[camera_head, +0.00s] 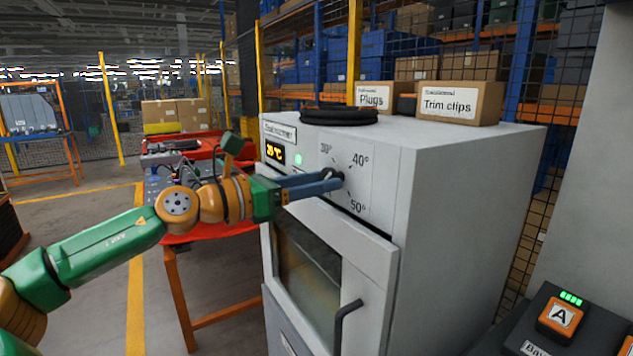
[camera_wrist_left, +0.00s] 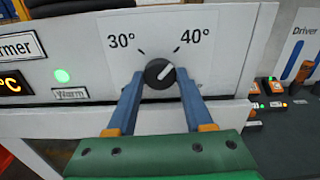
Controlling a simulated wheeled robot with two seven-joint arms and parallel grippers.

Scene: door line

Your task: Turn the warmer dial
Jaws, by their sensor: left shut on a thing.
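The warmer (camera_head: 450,180) is a white cabinet with a glass door. Its black dial (camera_wrist_left: 159,73) sits on the front panel between the 30° and 40° marks in the left wrist view, with its white pointer line aimed up and right, towards 40°. My left gripper (camera_head: 338,179) reaches the dial from the left, and its blue fingers are on both sides of it, shut on it; it also shows in the left wrist view (camera_wrist_left: 158,80). The fingers partly hide the dial in the head view. The orange display (camera_head: 275,153) reads about 39 °C. My right gripper is not in view.
Boxes labelled Plugs (camera_head: 379,97) and Trim clips (camera_head: 459,102) and a black coil (camera_head: 340,115) lie on top of the warmer. A red table (camera_head: 205,232) stands to the left. A unit marked A (camera_head: 561,315) is at the lower right.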

